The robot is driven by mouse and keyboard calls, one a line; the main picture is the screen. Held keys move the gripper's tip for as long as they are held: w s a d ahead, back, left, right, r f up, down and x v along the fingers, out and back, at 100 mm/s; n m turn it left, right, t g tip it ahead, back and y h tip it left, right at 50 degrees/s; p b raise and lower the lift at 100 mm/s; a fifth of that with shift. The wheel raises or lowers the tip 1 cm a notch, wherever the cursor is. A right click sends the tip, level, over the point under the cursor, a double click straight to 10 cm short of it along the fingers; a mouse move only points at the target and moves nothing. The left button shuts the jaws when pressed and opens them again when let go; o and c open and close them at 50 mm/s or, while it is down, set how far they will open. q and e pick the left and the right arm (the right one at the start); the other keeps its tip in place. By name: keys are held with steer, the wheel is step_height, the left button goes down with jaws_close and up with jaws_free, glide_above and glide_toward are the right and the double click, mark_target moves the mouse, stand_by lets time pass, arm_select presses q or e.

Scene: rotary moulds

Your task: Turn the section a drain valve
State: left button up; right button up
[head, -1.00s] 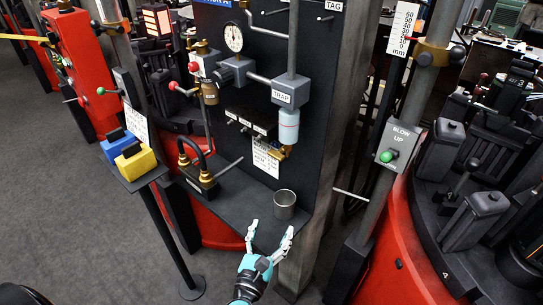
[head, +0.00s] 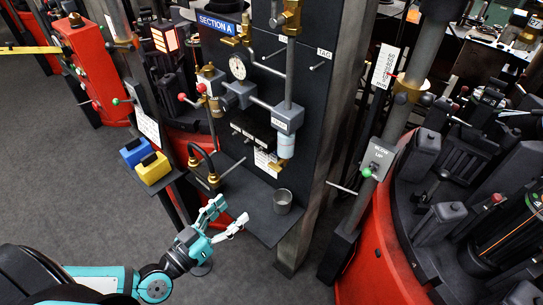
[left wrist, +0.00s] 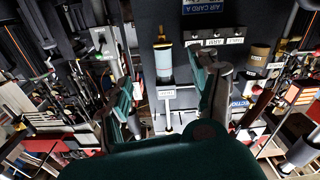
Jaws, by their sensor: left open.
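The section A panel (head: 315,85) carries a trap (head: 287,118) with a pale bowl (head: 286,146) under it. A small brass drain valve (head: 277,163) is at the bowl's lower end, partly lost against the white card behind it. My left gripper (head: 232,212) is open and empty, in front of the panel's shelf, lower and left of the valve and apart from it. The left wrist view is upside down: the bowl (left wrist: 163,61) appears between the open fingers, beyond them, with the brass valve (left wrist: 162,34) above it. My right gripper is not in view.
A metal cup (head: 283,201) stands on the shelf (head: 262,225), right of my gripper. A black hose (head: 203,157) with brass fittings is at the shelf's left. Blue and yellow blocks (head: 153,168) stand further left. A red mould machine (head: 372,250) is at the right.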

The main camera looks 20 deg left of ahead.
arm_select(q)
steer(key=a+r+m, duration=0.1)
steer(key=m, duration=0.1)
steer(key=p, duration=0.3)
glide_toward(273, 168)
steer(key=x, duration=0.9)
steer(key=shift+w+d, duration=0.1)
steer(key=shift+w, duration=0.15)
steer(key=c, duration=1.2)
steer(key=shift+o, duration=0.2)
